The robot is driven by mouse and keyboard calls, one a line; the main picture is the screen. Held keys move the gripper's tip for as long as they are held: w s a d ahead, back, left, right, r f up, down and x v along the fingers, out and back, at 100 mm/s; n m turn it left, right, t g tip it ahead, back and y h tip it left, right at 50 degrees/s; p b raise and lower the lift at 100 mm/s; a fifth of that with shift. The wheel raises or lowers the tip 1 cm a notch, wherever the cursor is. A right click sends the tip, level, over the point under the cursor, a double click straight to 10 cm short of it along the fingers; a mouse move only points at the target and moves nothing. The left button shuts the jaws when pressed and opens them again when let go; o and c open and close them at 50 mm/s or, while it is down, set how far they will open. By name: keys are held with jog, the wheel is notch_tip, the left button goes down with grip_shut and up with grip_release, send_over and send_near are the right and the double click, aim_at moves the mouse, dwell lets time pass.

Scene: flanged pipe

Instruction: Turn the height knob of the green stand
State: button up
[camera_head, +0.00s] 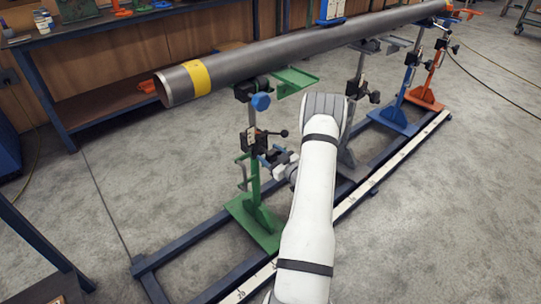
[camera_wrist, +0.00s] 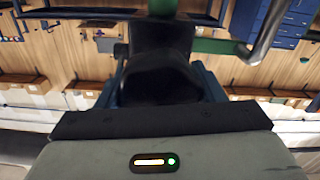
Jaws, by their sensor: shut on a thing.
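The green stand (camera_head: 252,190) stands upright on a green foot plate, under the near end of the pipe. My gripper (camera_head: 266,159) reaches in from the right, at the middle of its post. In the wrist view my gripper (camera_wrist: 162,88) is shut on a dark rounded knob (camera_wrist: 158,72), with a blue-grey finger on each side. This appears to be the height knob, and my gripper hides it in the head view. A green part of the stand (camera_wrist: 215,46) and a grey crank handle (camera_wrist: 268,32) show beyond it.
The grey pipe (camera_head: 290,47) with a yellow band lies across several stands. Dark floor rails (camera_head: 190,238) run beneath. A workbench (camera_head: 100,35) stands behind.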

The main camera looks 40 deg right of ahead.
jog(key=m, duration=1)
jog(key=shift+d+m, duration=0.1)
jog(key=shift+m, duration=0.2)
jog(key=m+p, duration=0.1)
jog(key=m, duration=0.4)
jog(key=m+p, duration=0.1)
jog(key=m, duration=0.4)
jog(key=shift+f+m, duration=0.15)
jog(key=shift+m, duration=0.25)
jog(key=shift+d, duration=0.1)
jog(key=o, duration=1)
